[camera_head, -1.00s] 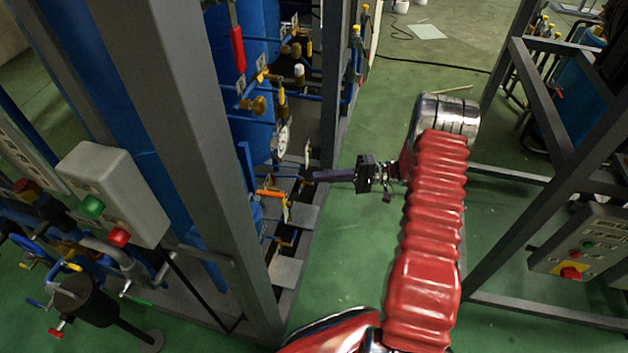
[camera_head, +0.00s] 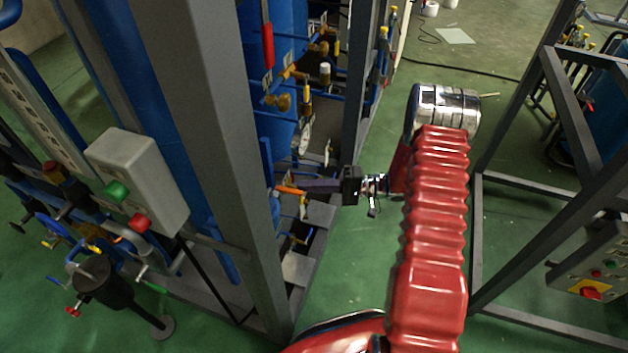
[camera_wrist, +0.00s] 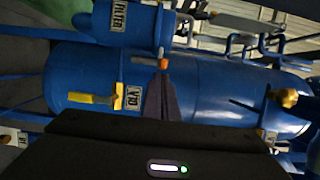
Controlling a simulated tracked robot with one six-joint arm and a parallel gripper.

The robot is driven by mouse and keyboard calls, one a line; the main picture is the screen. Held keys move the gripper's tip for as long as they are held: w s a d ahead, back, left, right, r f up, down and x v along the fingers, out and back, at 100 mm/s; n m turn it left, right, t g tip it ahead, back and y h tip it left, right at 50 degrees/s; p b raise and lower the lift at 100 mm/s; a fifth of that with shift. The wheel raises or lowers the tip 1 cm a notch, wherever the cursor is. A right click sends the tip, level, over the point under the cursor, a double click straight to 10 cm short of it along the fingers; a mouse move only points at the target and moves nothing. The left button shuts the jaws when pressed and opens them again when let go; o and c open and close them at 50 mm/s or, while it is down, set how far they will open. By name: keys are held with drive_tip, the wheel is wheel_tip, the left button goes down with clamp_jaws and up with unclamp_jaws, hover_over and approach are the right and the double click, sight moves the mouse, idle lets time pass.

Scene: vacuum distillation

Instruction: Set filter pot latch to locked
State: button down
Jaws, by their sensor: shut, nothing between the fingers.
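A short orange-ended lever (camera_head: 290,190), probably the filter pot latch, sits low beside the blue vessels. In the wrist view the orange piece (camera_wrist: 163,64) lies just below a blue pot (camera_wrist: 120,22) with an upside-down FILTER label. My gripper (camera_head: 306,186) reaches left toward the lever, its dark fingers shut and empty. In the wrist view the shut fingertips (camera_wrist: 162,84) line up with the orange end and partly cover what lies behind. I cannot tell whether they touch. The latch's locked or unlocked state is not readable.
A yellow handle (camera_wrist: 90,99) beside a V19 tag lies left of the fingers in the wrist view. A grey frame post (camera_head: 215,150) and a control box (camera_head: 137,180) with green and red buttons stand left. Green floor is open below my arm.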

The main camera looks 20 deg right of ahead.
drive_tip(key=shift+s, duration=0.15)
drive_tip(key=shift+s+a, duration=0.5)
drive_tip(key=shift+s, duration=0.4)
drive_tip(key=shift+w+d+f, duration=0.1)
drive_tip(key=shift+w+d, duration=0.2)
drive_tip(key=shift+w, duration=0.15)
drive_tip(key=d, duration=1.1)
drive_tip(key=shift+s+d, duration=0.15)
drive_tip(key=shift+d, duration=0.15)
